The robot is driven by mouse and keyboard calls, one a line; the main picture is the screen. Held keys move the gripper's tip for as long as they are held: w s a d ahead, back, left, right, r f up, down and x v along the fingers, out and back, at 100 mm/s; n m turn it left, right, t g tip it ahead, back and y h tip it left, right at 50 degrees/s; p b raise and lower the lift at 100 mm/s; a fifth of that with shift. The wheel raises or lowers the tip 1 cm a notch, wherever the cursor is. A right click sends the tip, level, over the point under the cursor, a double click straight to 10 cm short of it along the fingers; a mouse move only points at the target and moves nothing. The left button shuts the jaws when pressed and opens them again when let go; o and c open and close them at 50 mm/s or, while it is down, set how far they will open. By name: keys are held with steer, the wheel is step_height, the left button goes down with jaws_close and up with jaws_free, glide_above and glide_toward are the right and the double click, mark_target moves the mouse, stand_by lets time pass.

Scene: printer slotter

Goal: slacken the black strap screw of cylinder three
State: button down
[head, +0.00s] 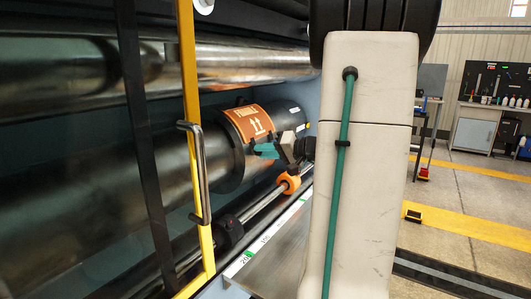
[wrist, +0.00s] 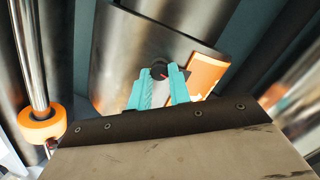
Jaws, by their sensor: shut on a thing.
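The large dark cylinder (head: 75,170) lies along the machine, with a black strap (head: 228,160) around it and an orange label with white arrows (head: 248,122) on top. My gripper (head: 262,150) has teal fingers and reaches the cylinder beside the label. In the wrist view my gripper (wrist: 166,82) is shut on the black strap screw (wrist: 159,69), a round dark knob with a small red mark. The knob sits between the fingertips, against the shiny metal sheet (wrist: 120,50). In the head view the screw is hidden behind the fingers. The cylinder's number cannot be read.
A thin rail below the cylinder carries an orange collar (head: 289,183) and a black collar (head: 229,233). The orange collar also shows in the wrist view (wrist: 41,127). A yellow post (head: 187,70) with a metal handle (head: 199,175) stands at the left. Open floor (head: 455,215) lies at the right.

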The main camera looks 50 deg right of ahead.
steer(key=shift+n, duration=0.6)
steer(key=c, duration=1.3)
jaws_free()
steer(key=v, duration=0.7)
steer(key=shift+s, duration=0.35)
steer(key=shift+a+r, duration=0.1)
